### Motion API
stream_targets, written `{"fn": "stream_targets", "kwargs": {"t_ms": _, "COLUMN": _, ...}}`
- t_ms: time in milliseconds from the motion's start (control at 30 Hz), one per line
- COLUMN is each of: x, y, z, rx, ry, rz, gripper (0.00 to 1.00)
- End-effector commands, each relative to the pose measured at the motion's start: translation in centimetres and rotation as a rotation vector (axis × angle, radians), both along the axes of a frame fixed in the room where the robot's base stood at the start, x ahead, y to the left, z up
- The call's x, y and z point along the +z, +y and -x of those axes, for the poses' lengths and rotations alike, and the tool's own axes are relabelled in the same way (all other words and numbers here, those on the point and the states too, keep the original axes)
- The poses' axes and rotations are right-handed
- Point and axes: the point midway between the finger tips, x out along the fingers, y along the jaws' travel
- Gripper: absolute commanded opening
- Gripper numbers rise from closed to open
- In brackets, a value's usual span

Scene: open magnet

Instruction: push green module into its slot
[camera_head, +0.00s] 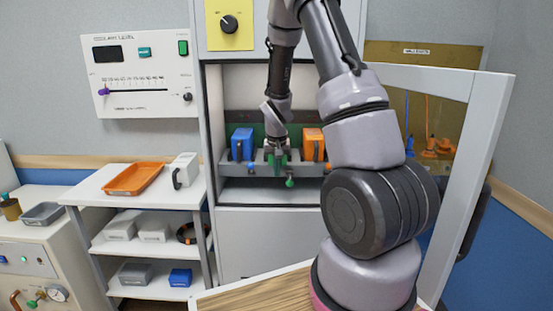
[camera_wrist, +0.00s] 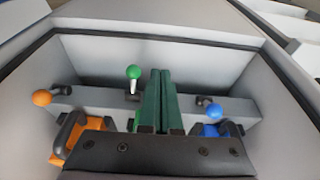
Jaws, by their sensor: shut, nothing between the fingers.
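My gripper (camera_head: 277,150) reaches into the open cabinet bay, pointing down, between the blue and orange modules. In the wrist view, two dark green bars side by side, which look like my gripper's closed fingers (camera_wrist: 161,76), rise from the black palm. Small green parts of what seems to be the green module (camera_head: 268,158) show around the fingertips in the head view. The rest of it is hidden, so I cannot tell how deep it sits or whether I touch it. A green-knobbed lever (camera_head: 290,183) stands in front; its knob also shows in the wrist view (camera_wrist: 133,72).
The blue module (camera_head: 241,143) and orange module (camera_head: 314,143) flank the middle slot, each with a matching lever knob on the grey ledge (camera_wrist: 100,97). Bay walls are close on both sides. The open cabinet door (camera_head: 475,150) stands right. A shelf with an orange tray (camera_head: 134,178) stands left.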

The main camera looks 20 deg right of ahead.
Motion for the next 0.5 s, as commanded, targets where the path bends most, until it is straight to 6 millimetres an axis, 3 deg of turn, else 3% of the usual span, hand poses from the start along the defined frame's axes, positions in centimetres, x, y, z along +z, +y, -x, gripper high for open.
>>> {"fn": "stream_targets", "kwargs": {"t_ms": 200, "x": -0.3, "y": -1.2, "z": -2.8, "rx": -0.002, "ry": 0.0, "rz": -0.001, "gripper": 0.0}}
{"fn": "stream_targets", "kwargs": {"t_ms": 500, "x": -0.2, "y": -1.6, "z": -3.8, "rx": 0.0, "ry": 0.0, "rz": 0.0, "gripper": 0.0}}
